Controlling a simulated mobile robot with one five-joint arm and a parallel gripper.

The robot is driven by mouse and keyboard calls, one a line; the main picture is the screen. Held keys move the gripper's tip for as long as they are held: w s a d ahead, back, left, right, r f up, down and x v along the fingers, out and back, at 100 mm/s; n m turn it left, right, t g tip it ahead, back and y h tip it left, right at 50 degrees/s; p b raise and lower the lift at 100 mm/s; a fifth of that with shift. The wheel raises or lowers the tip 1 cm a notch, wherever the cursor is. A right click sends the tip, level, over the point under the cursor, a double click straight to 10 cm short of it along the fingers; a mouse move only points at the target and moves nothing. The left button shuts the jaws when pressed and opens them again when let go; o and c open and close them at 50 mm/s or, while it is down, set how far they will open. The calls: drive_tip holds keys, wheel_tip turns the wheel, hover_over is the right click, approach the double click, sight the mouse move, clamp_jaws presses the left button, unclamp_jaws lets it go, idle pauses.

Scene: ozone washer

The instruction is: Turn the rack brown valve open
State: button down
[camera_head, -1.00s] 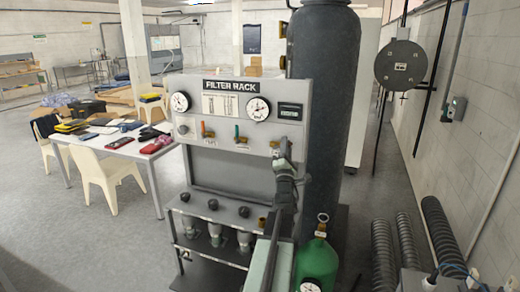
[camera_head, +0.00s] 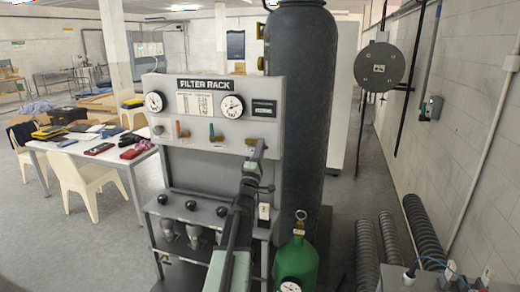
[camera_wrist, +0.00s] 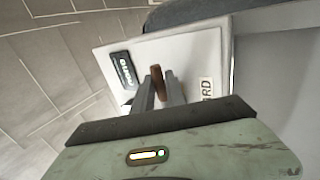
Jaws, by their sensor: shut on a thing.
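The filter rack (camera_head: 180,168) stands in the middle of the head view, with its grey front panel towards me. The brown valve handle (camera_wrist: 157,80) shows in the wrist view as a narrow brown lever between my fingers. In the head view, my gripper (camera_head: 257,150) is at the right end of the panel's valve row and hides most of that valve. My gripper (camera_wrist: 160,92) is shut on the brown handle in the wrist view.
A tall dark tank (camera_head: 300,110) stands close to the rack's right side. A green cylinder (camera_head: 296,262) stands in front of it. Two gauges and a small display (camera_head: 264,108) sit above the valves. A cluttered table (camera_head: 130,165) and chairs are at left.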

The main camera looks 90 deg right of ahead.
drive_tip(key=shift+s, duration=0.1)
drive_tip(key=c, duration=1.4)
unclamp_jaws()
drive_tip(key=shift+s, duration=0.2)
drive_tip(key=shift+o, duration=0.2)
drive_tip(key=shift+w, duration=0.15)
drive_tip(key=b+v, duration=0.4)
drive_tip(key=v, duration=0.3)
drive_tip(key=shift+a+f, duration=0.2)
drive_tip(key=shift+a, duration=0.05)
drive_tip(key=shift+w, duration=0.15)
